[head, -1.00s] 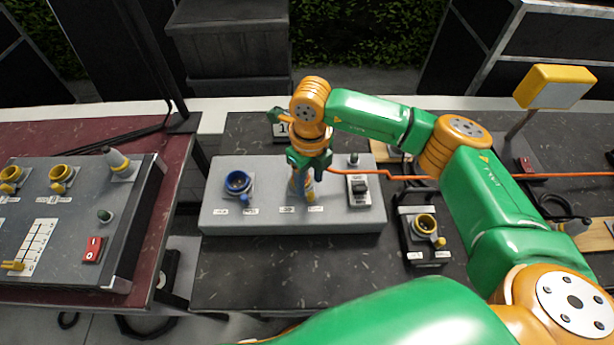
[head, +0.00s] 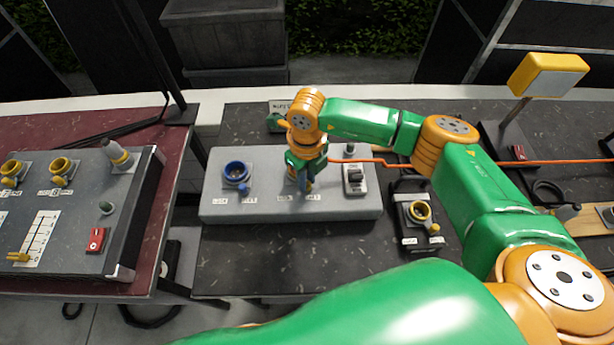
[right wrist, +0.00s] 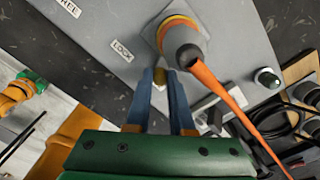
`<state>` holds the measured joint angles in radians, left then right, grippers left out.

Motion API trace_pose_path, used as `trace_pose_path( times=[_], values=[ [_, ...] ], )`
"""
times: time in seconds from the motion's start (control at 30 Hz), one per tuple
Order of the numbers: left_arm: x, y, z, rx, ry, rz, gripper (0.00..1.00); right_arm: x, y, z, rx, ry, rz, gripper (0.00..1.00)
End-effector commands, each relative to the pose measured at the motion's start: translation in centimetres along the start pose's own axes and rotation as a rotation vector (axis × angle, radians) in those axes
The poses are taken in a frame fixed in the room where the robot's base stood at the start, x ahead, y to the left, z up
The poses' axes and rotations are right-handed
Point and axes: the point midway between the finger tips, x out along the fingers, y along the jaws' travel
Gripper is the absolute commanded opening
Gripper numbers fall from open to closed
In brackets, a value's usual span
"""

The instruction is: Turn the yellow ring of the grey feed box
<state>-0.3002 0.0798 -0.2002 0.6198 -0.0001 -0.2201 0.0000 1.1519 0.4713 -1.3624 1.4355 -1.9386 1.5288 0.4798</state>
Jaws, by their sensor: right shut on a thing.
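The grey feed box (head: 222,209) stands on the dark table in the middle of the head view. A grey plug (right wrist: 184,42) with an orange cable sits in its socket, with a yellow ring (right wrist: 164,27) around its base. My right gripper (right wrist: 160,82) is shut on the ring's small yellow tab, beside the plug. In the head view the right gripper (head: 305,183) reaches down at the box's middle and hides most of the plug and ring. A LOCK label (right wrist: 122,50) lies near the tab, with a FREE label (right wrist: 69,7) farther off. My left gripper is not seen.
A blue socket (head: 236,172) is left of the gripper on the box, a switch (head: 355,178) right of it. A small black box (head: 421,228) with a yellow-ringed socket stands farther right. The orange cable (head: 540,163) runs right. Another panel (head: 75,225) stands at left.

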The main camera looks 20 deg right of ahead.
Motion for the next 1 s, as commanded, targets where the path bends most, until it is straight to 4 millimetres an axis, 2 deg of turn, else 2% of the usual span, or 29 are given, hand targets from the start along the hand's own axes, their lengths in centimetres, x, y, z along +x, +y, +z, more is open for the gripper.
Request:
trace_pose_path(
  times=[0.27,0.7,1.0],
  values=[
    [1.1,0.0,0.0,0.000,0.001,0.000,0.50,0.2,0.7,0.3,0.137,-0.001,-0.001,0.00],
    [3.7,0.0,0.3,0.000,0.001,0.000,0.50,0.2,2.1,1.5,0.528,-0.003,-0.002,0.00],
    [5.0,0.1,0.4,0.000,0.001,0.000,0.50,0.1,2.8,2.4,0.735,-0.002,0.000,0.00]
  ],
)
